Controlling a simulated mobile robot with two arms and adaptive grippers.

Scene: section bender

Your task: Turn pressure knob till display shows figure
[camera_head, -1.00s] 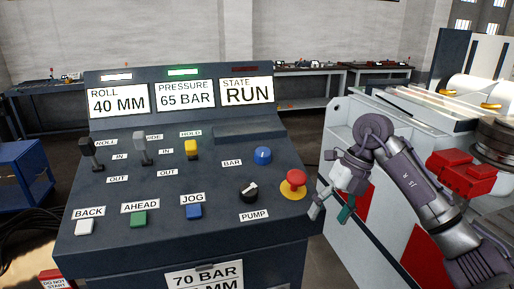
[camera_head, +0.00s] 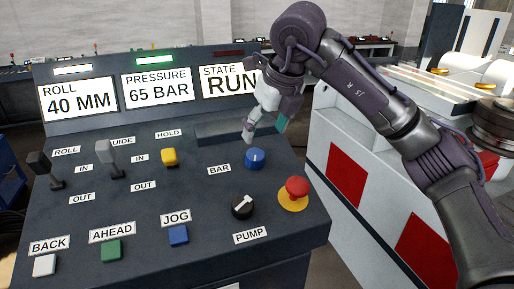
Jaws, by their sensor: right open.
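The blue pressure knob (camera_head: 255,158), labelled BAR, stands on the sloped control panel (camera_head: 120,215). The pressure display (camera_head: 157,88) reads 65 BAR. My right gripper (camera_head: 262,132) is open and empty, its fingers pointing down just above and behind the blue knob, apart from it as far as I can tell. My right arm covers the right edge of the state display (camera_head: 228,82), which reads RUN. The roll display (camera_head: 78,101) reads 40 MM. My left gripper is not in view.
A red mushroom button (camera_head: 296,188) on a yellow base and the black PUMP knob (camera_head: 242,206) sit close in front of the blue knob. Roll and guide levers (camera_head: 108,155), a yellow hold switch (camera_head: 169,156) and several buttons stand further left. The white machine (camera_head: 325,130) is at right.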

